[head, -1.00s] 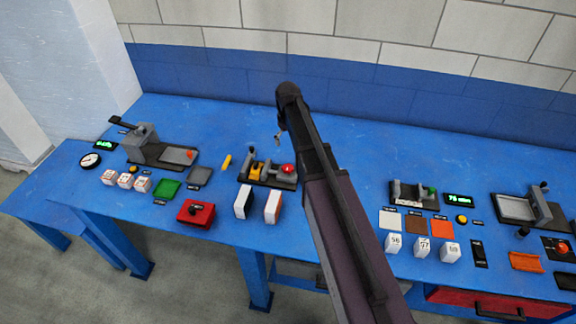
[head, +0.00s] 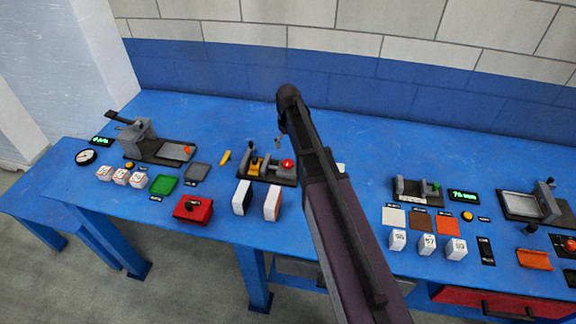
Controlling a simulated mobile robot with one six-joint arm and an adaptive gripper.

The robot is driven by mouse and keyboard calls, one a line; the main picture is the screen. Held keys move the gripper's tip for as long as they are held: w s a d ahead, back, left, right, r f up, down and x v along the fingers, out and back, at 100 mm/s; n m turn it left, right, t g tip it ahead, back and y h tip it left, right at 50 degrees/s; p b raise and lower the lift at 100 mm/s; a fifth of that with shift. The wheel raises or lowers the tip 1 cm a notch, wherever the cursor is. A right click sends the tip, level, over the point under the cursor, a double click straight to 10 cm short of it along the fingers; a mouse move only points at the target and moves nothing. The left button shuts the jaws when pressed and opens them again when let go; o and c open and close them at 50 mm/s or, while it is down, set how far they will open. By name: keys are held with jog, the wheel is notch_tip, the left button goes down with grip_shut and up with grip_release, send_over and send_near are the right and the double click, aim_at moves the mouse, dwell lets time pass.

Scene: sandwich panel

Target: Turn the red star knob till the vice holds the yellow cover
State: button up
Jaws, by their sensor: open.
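The vice (head: 262,179) stands left of my arm in the middle of the bench, a dark base with grey jaws. The yellow cover (head: 258,169) sits upright between the jaws. Whether the jaws touch it is too small to tell. The red star knob (head: 288,163) is at the vice's right end. My gripper (head: 279,144) shows only as a small grey tip below the arm's far end. In the picture it is just above the vice, near the knob, and appears apart from it. It is open and holds nothing visible.
A yellow piece (head: 225,157) lies left of the vice. Two upright blocks, one black-and-white (head: 241,198) and one orange-and-white (head: 273,203), stand in front. A red box (head: 193,210) is front left. Another vice (head: 418,191) stands to the right. My arm hides part of the bench.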

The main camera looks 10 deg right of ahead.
aim_at(288, 162)
jog(key=shift+f+b, duration=4.5)
jog(key=shift+f, duration=0.25)
jog(key=shift+a, duration=0.1)
jog(key=c, duration=1.1)
